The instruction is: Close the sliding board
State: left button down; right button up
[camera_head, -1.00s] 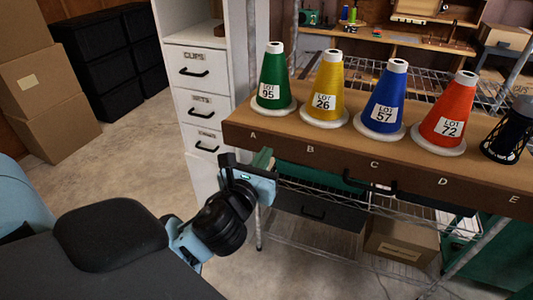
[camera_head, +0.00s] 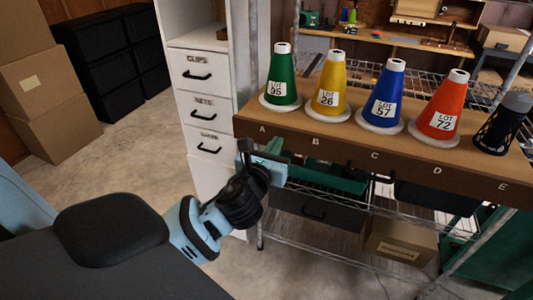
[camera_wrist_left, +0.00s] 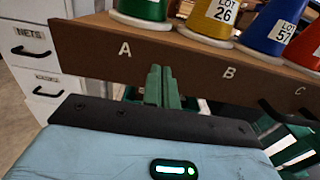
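The sliding board (camera_head: 345,149) is a brown shelf front lettered A to E, standing out above a wire rack. It bears a green cone (camera_head: 283,77), a yellow cone (camera_head: 330,82), a blue cone (camera_head: 385,94), a red cone (camera_head: 443,106) and a dark lattice cone (camera_head: 502,126). My left gripper (camera_head: 277,148) is at the board's front between A and B. In the left wrist view its green fingers (camera_wrist_left: 160,72) are together, with tips at the board's lower front edge; contact is not certain. Nothing shows between them. My right gripper is out of view.
A white drawer cabinet (camera_head: 203,112) stands left of the board. Below the board are green bins (camera_head: 325,177), a dark drawer (camera_head: 317,210) and a cardboard box (camera_head: 400,240) on the rack.

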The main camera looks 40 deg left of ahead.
aim_at(285, 127)
pick_arm(q)
jog(key=x, duration=0.5)
jog(key=p+x, duration=0.1)
jog(key=x, duration=0.1)
jog(key=shift+w+a+r, duration=0.1)
jog(key=shift+w+r, duration=0.1)
jog(key=shift+r, duration=0.1)
jog(key=x, duration=0.7)
jog(key=f+b+x, duration=0.1)
jog(key=x, duration=0.3)
jog(key=shift+w, duration=0.1)
jog(key=shift+w+a, duration=0.1)
jog(key=shift+w, duration=0.45)
jog(key=shift+r, duration=0.3)
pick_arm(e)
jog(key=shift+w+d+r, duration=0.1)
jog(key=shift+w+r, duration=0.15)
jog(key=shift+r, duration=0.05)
